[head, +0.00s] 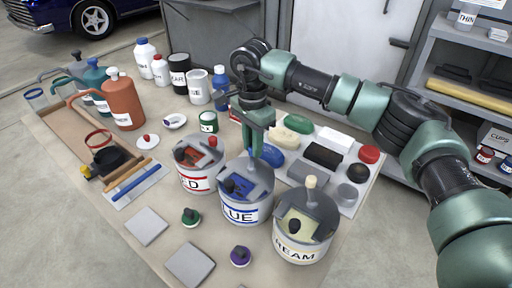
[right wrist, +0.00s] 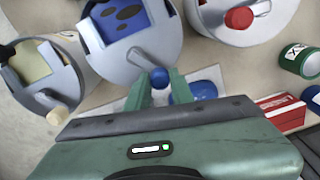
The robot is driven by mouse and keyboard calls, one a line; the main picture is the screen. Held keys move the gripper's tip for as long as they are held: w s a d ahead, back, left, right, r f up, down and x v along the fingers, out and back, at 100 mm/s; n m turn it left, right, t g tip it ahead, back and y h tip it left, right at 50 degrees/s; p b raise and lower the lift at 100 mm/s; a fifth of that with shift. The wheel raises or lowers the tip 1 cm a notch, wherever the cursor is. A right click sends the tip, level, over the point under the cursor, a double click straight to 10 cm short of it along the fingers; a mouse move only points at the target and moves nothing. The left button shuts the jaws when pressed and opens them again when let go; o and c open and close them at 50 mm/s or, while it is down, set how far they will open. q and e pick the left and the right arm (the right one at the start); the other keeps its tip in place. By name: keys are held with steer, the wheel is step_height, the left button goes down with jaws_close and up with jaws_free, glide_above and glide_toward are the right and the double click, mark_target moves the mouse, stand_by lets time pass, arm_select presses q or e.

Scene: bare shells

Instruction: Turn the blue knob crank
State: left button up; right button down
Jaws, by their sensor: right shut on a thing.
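The can labelled BLUE (head: 240,212) stands between the RED and CREAM cans, with blue paint showing in its open top. In the right wrist view the blue can (right wrist: 173,42) has a grey crank arm ending in a small round blue knob (right wrist: 159,77). My right gripper (head: 256,153) reaches down at the can's back rim. In the wrist view the right gripper (right wrist: 160,84) has its green fingers on either side of the blue knob, shut on it. In the head view the fingers hide the knob. My left gripper is not in view.
The RED can (head: 195,180) and the CREAM can (head: 301,248) stand close on either side; the cream one's pale knob (head: 311,181) sticks up. Grey tiles (head: 146,226) lie in front. Bottles and jars stand at the back left.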

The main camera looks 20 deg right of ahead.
mark_target(251, 147)
steer(key=shift+a+n, duration=0.2)
steer(key=shift+n, duration=0.3)
steer(key=c, duration=1.2)
jaws_free()
steer(key=shift+c, duration=0.2)
step_height(251, 147, up, 8)
steer(key=shift+f+b, duration=0.1)
steer(key=shift+b, duration=0.45)
